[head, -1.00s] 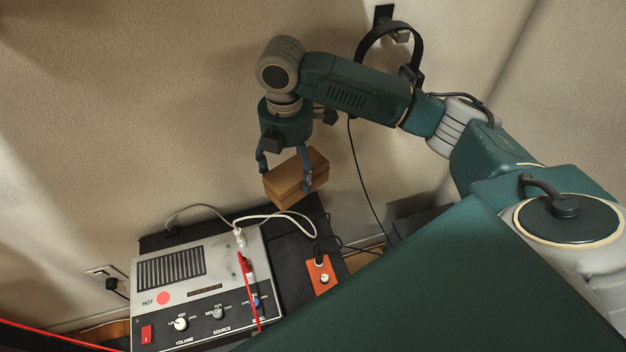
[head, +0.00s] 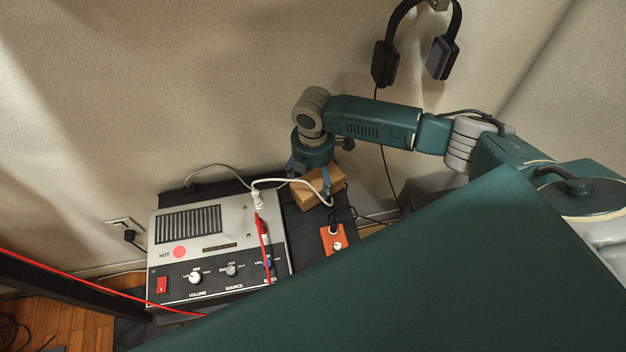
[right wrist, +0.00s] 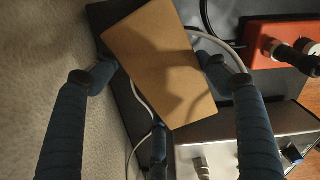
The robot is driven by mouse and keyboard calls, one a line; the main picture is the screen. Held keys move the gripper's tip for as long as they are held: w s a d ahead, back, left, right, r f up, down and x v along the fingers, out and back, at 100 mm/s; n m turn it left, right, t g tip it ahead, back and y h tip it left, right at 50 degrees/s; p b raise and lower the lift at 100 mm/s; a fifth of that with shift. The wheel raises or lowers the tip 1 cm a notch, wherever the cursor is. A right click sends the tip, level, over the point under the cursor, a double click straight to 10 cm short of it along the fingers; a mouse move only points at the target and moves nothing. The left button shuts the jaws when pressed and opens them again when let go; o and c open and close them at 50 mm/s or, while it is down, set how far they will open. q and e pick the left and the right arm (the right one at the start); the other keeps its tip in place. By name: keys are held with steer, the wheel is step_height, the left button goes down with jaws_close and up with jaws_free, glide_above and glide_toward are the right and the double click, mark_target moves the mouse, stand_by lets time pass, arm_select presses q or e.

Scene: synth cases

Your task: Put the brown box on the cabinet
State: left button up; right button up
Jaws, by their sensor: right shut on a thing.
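The brown box (head: 322,189) is in my right gripper (head: 311,177), behind and right of the grey amplifier. In the right wrist view the box (right wrist: 160,65) lies tilted between the blue fingers of the gripper (right wrist: 155,85), which is shut on it. The black cabinet top (head: 298,226) is below the box, partly covered by the amplifier; it also shows beside the box in the right wrist view (right wrist: 101,14). I cannot tell whether the box touches the top. My left gripper is not in view.
The grey amplifier (head: 236,219) takes up the left of the cabinet top. An orange pedal (head: 331,241) sits at the right front. A white cable (head: 275,180) loops close to the box. Headphones (head: 441,57) hang on the wall. My green body covers the lower right.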

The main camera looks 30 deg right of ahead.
mark_target(313, 176)
steer(key=shift+f, duration=0.7)
steer(key=shift+f, duration=0.15)
steer(key=o, duration=1.3)
step_height(313, 176, up, 12)
steer(key=shift+r, duration=0.2)
